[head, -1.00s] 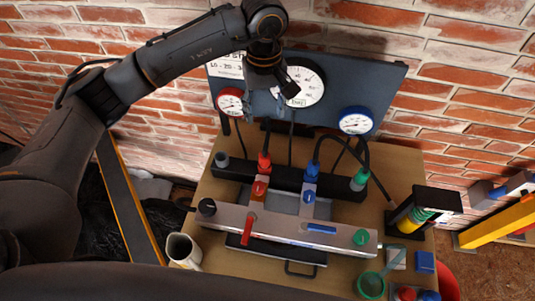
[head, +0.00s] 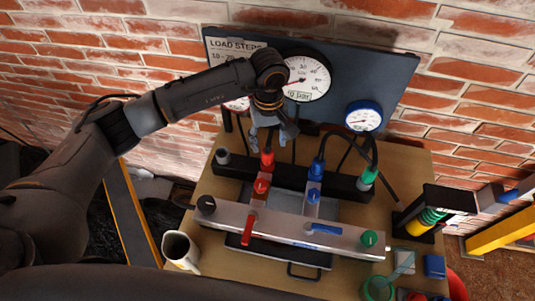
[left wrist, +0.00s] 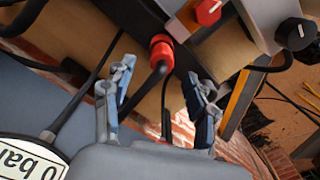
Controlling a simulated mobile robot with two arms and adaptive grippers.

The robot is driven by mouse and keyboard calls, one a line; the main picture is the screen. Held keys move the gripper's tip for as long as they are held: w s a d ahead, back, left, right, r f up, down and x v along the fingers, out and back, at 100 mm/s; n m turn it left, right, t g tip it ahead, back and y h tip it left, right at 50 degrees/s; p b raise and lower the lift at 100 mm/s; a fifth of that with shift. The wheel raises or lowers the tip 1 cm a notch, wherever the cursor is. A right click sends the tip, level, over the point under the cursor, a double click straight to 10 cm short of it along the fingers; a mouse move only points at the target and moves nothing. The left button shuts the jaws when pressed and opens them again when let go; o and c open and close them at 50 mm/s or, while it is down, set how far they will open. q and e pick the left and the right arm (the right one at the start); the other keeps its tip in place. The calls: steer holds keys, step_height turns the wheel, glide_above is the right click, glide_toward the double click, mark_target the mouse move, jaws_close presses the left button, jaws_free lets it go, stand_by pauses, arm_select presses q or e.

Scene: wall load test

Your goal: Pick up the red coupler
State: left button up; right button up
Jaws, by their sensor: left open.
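The red coupler (head: 267,158) stands on the black rear bar of the manifold, with a black hose rising from its top. It also shows in the left wrist view (left wrist: 161,46), ahead of and between my open fingers, not touching them. My left gripper (head: 270,133) is just above and behind the coupler in the head view, pointing down. In the left wrist view the left gripper (left wrist: 158,92) has its two grey fingers spread, with the hose running between them. My right gripper is not in view.
A blue coupler (head: 316,168) and a green coupler (head: 369,176) with hoses stand to the right on the same bar. The gauge board (head: 390,75) rises behind. A silver bar (head: 280,224) with coloured levers lies in front. A white mug (head: 181,250) stands at the front left.

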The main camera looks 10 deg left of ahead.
mark_target(268, 148)
arm_select(q)
step_height(268, 148, down, 6)
steer(key=p, duration=0.2)
steer(key=shift+a+r+p, duration=0.15)
steer(key=shift+r+p, duration=0.1)
steer(key=shift+p, duration=0.1)
steer(key=shift+f, duration=0.25)
jaws_close()
